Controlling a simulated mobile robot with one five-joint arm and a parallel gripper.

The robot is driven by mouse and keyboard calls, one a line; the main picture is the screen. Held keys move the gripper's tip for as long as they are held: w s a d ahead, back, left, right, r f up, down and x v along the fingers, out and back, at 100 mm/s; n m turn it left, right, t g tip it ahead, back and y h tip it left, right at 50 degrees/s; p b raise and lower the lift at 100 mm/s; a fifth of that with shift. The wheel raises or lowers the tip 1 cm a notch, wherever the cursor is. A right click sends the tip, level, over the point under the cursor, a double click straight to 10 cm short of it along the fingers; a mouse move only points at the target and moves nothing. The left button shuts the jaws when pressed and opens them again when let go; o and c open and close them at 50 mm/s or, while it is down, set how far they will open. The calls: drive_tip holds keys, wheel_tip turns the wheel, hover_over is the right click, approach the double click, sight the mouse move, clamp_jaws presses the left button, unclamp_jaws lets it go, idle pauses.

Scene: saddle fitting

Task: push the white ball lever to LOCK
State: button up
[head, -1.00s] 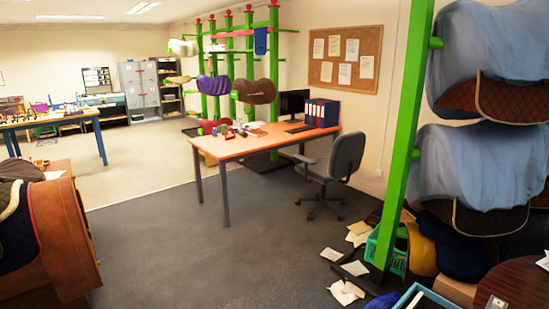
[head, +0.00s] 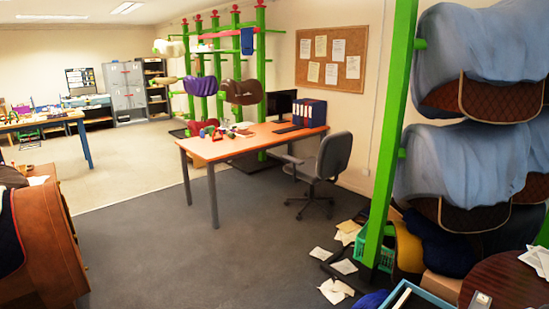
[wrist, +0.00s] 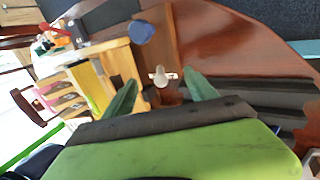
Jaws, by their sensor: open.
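In the wrist view, a small white knob-like piece (wrist: 161,74) stands out near a brown wooden surface, and it looks like the white ball lever. My gripper (wrist: 160,78) has two green fingers, spread apart and empty. The white piece appears in the gap between the fingertips; I cannot tell how far beyond them it is. Its base is partly hidden and too small to read. No LOCK marking is legible. The head view shows neither my gripper nor the lever clearly.
In the wrist view, a blue round piece (wrist: 141,33) and a yellow wooden frame (wrist: 113,62) lie left of the lever. In the head view, a desk (head: 235,148), a chair (head: 331,160) and a green rack post (head: 390,140) stand around open grey floor (head: 240,235). Papers litter the floor right.

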drive_tip(key=shift+s+d+r+p, duration=0.1)
drive_tip(key=shift+r+p, duration=2.05)
drive_tip(key=shift+r, duration=0.3)
drive_tip(key=shift+f, duration=0.1)
drive_tip(key=w+a+n+t+h, duration=0.1)
drive_tip(key=w+a+n+t, duration=0.35)
drive_tip(key=w+a, duration=1.8)
drive_tip(key=w+a+f+n+y, duration=0.1)
drive_tip(key=w+a, duration=0.3)
drive_tip(key=a, duration=1.2)
drive_tip(key=w+a+f+n+y, duration=0.2)
drive_tip(key=w+a+n+y, duration=0.1)
drive_tip(key=a, duration=1.3)
drive_tip(key=shift+w+n+y, duration=0.3)
drive_tip(key=shift+w+n, duration=0.05)
drive_tip(key=shift+n, duration=0.5)
